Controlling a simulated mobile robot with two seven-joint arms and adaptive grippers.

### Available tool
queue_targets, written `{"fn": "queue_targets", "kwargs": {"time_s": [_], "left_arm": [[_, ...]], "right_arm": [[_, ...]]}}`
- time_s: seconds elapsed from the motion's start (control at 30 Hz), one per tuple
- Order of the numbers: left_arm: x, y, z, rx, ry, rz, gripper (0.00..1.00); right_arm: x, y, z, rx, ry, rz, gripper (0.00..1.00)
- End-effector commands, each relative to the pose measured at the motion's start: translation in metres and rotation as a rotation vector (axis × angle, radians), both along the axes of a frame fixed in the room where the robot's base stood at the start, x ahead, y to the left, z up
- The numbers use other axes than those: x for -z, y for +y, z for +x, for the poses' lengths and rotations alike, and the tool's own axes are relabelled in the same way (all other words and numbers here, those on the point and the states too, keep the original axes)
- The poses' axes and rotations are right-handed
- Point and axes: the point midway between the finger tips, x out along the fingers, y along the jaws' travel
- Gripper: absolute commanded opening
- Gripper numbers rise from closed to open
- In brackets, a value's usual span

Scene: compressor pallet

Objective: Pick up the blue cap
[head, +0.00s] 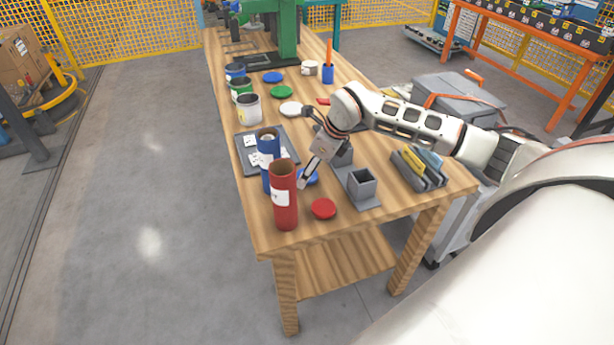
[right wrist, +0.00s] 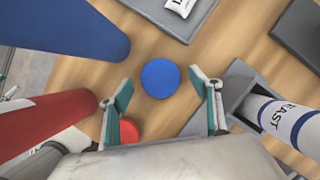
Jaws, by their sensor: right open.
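The blue cap (right wrist: 160,78) is a round flat disc on the wooden table. In the head view the blue cap (head: 313,179) is partly hidden behind my right gripper (head: 306,176). In the right wrist view my right gripper (right wrist: 161,86) is open and empty, and the cap shows between and slightly beyond its fingertips. I cannot tell how far above the cap the fingers are. The blue tube (head: 268,160) and the red tube (head: 284,195) stand upright just left of the gripper.
A red cap (head: 323,209) lies in front of the gripper. A grey square holder (head: 362,186) stands to its right, with a grey tray (head: 250,140) behind the tubes. Cans, other caps and a bin of packets (head: 420,168) are also on the table (head: 300,238).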

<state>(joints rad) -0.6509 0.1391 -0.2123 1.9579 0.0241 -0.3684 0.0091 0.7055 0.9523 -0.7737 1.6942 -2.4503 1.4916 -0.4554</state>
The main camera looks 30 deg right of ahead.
Motion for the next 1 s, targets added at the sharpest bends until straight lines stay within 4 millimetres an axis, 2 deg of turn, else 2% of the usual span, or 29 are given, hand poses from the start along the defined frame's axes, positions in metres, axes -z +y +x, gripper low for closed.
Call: {"fn": "queue_targets", "kwargs": {"time_s": [0.1, 0.33, 0.37, 0.47, 0.83, 1.0], "left_arm": [[-0.0041, -0.0002, 0.0045, 0.000, -0.010, -0.001, 0.42], [-0.0060, -0.0005, 0.0056, 0.000, -0.014, -0.002, 0.42], [-0.0060, -0.0005, 0.0056, 0.000, -0.014, -0.002, 0.42], [-0.0057, -0.0005, 0.0052, 0.000, -0.013, -0.002, 0.42], [-0.0027, -0.0003, 0.0025, 0.000, -0.007, -0.002, 0.42], [-0.0016, -0.0001, 0.0017, 0.000, -0.004, -0.001, 0.42]], "right_arm": [[0.0081, 0.0018, 0.0027, 0.001, 0.001, 0.001, 0.63], [0.0093, 0.0019, 0.0032, 0.000, -0.001, 0.001, 0.63], [0.0093, 0.0019, 0.0032, 0.000, -0.001, 0.001, 0.58], [0.0092, 0.0019, 0.0031, 0.000, 0.000, 0.000, 0.33], [0.0085, 0.0018, 0.0031, 0.000, 0.000, 0.000, 0.33], [0.0003, 0.0016, 0.0035, -0.001, -0.002, -0.001, 0.33]]}}
